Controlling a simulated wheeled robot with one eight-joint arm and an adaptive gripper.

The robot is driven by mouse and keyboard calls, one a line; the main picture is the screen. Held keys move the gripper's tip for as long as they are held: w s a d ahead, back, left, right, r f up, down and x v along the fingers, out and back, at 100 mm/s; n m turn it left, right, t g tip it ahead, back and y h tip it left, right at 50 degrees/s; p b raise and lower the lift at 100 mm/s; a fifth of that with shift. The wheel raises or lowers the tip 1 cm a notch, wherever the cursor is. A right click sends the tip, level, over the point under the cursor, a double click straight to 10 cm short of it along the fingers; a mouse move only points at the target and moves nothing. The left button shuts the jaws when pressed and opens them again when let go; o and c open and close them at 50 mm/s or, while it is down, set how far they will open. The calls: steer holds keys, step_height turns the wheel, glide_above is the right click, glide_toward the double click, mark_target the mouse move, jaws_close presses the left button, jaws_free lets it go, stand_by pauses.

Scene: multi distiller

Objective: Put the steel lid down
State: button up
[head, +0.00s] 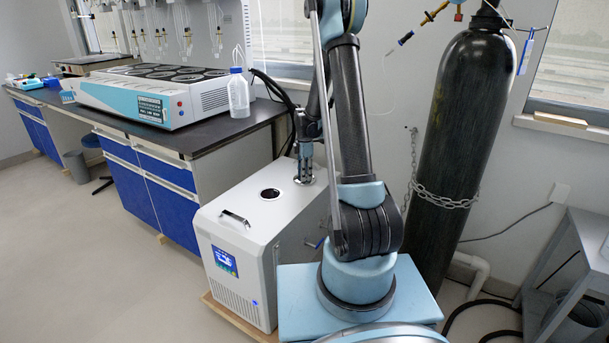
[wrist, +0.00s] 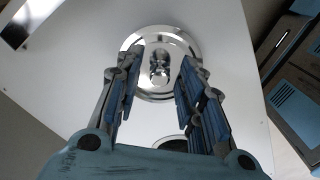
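The steel lid (wrist: 160,92) is a round, shiny disc with a small knob (wrist: 159,66) in its middle. In the wrist view it appears to lie flat on the white top of the chiller box (wrist: 75,80), beside a dark round opening (wrist: 174,143). My gripper (wrist: 160,70) is open, with one finger on each side of the knob and a visible gap to it on both sides. In the head view my gripper (head: 305,178) is low over the back of the box top, behind the opening (head: 270,194); the lid is mostly hidden there.
The box has a handle (head: 234,217) and a lit display (head: 225,261) at its front. A lab bench (head: 200,142) with a multi-place heater (head: 160,95) and a bottle (head: 238,95) stands to the left. A chained black gas cylinder (head: 462,130) stands to the right.

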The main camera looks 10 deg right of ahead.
steer(key=shift+r, duration=0.15)
step_height(320, 180, up, 11)
steer(key=s+d+r+m, duration=0.3)
steer(key=s+r+m, duration=0.3)
steer(key=s, duration=0.5)
steer(key=s+d+r+m+t, duration=0.15)
steer(key=s+r+m, duration=0.25)
steer(key=s, duration=0.8)
steer(key=s+d+f+m, duration=0.1)
steer(key=s+f+m, duration=0.3)
steer(key=s, duration=0.5)
steer(key=s+d+f+m, duration=0.1)
steer(key=s+f+m, duration=0.3)
steer(key=s, duration=0.5)
steer(key=shift+m+t, duration=0.35)
steer(key=shift+m, duration=0.35)
steer(key=shift+s, duration=0.1)
